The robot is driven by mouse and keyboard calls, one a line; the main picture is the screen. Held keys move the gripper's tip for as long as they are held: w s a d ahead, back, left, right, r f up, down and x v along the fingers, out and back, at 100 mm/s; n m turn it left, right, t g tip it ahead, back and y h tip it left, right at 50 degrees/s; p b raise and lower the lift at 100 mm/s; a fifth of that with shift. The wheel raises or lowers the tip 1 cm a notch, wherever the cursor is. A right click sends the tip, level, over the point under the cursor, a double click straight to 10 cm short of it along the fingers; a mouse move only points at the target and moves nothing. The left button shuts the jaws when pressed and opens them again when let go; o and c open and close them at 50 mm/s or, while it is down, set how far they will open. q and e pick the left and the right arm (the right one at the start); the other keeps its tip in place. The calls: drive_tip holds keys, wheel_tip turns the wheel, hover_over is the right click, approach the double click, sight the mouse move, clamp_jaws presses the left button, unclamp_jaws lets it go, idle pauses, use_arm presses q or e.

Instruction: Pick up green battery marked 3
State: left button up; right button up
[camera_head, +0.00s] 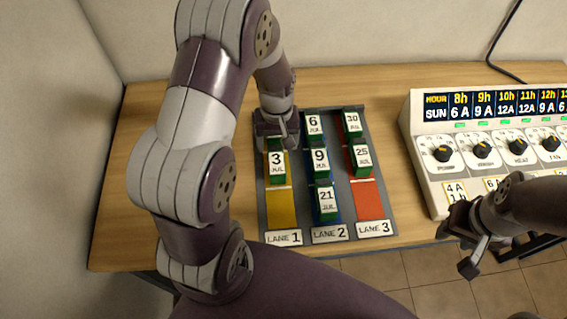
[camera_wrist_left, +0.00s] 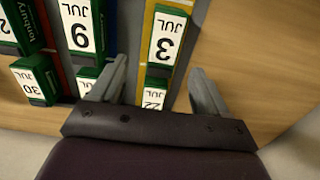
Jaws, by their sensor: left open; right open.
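The green battery marked 3 JUL (camera_head: 277,166) stands in the yellow lane 1; the left wrist view also shows it (camera_wrist_left: 166,38). My left gripper (camera_head: 277,127) is open above the back of lane 1. In the left wrist view, its fingertips (camera_wrist_left: 156,82) spread on either side of that lane. A battery whose label seems to read 22 (camera_wrist_left: 153,97) lies behind the 3, between the fingers in that view; my gripper hides it in the head view. My right gripper (camera_head: 464,240) is open and empty at the lower right.
Lane 2 holds batteries marked 6 (camera_head: 313,122), 9 (camera_head: 320,159) and 21 (camera_head: 326,197). Lane 3 holds 30 (camera_head: 352,120) and 25 (camera_head: 362,155). A control panel with dials (camera_head: 486,148) stands to the right. Bare wooden table (camera_head: 150,115) lies left of the lanes.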

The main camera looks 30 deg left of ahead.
sight(276, 159)
use_arm(q)
drive_tip(key=f, duration=0.2)
drive_tip(key=f+p, duration=0.1)
drive_tip(key=f, duration=0.2)
drive_tip(key=s+f, duration=0.1)
drive_tip(key=f, duration=0.2)
drive_tip(key=shift+w, duration=0.1)
clamp_jaws()
